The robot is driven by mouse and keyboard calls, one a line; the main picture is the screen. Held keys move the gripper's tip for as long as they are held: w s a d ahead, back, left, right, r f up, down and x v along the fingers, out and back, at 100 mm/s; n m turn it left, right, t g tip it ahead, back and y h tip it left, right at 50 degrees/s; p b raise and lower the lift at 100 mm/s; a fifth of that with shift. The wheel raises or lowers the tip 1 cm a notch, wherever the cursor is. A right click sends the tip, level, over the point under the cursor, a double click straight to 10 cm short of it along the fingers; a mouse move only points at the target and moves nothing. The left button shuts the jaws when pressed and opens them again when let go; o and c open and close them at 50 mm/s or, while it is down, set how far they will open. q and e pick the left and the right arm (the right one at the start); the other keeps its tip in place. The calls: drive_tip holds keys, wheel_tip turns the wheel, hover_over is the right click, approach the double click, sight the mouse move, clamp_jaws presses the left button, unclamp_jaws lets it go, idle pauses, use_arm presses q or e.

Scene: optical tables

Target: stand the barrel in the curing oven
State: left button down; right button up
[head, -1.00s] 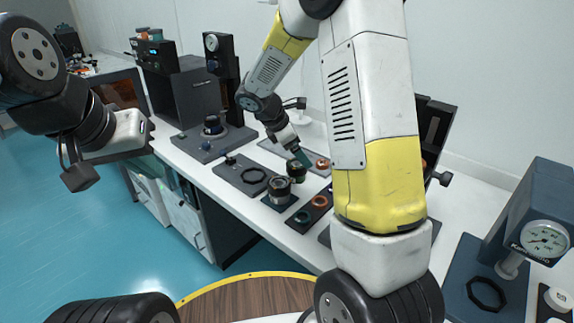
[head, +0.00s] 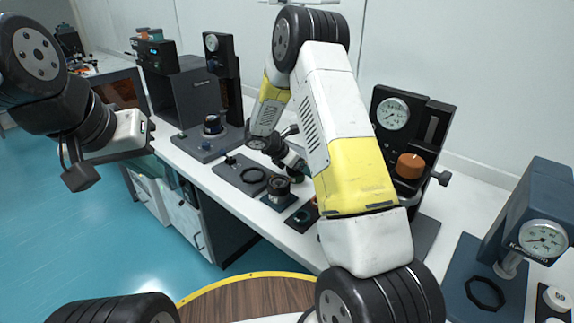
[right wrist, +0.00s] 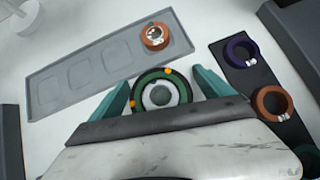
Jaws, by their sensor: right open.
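The likely barrel, a short dark cylinder with a green ring and orange dots on top (right wrist: 160,94), stands upright between the teal fingers of my right gripper (right wrist: 163,88). The fingers are spread on either side of it, and contact cannot be made out. In the head view my right gripper is mostly hidden behind my own arm. Another dark cylinder (head: 279,186) stands on a small pad nearby. The curing oven seems to be the dark grey box (head: 190,97) at the back left. My left gripper (head: 128,140) is at the left, its fingers unclear.
A grey tray (right wrist: 65,88) with square recesses holds a copper-coloured ring part (right wrist: 155,36). A black tray (right wrist: 235,67) carries purple and copper rings. Gauge presses (head: 392,112) stand at the right. A dark plate with a ring (head: 240,173) lies left of the cylinders.

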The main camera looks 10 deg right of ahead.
drive_tip(key=shift+f, duration=0.1)
drive_tip(key=c, duration=1.6)
drive_tip(key=shift+w, duration=0.1)
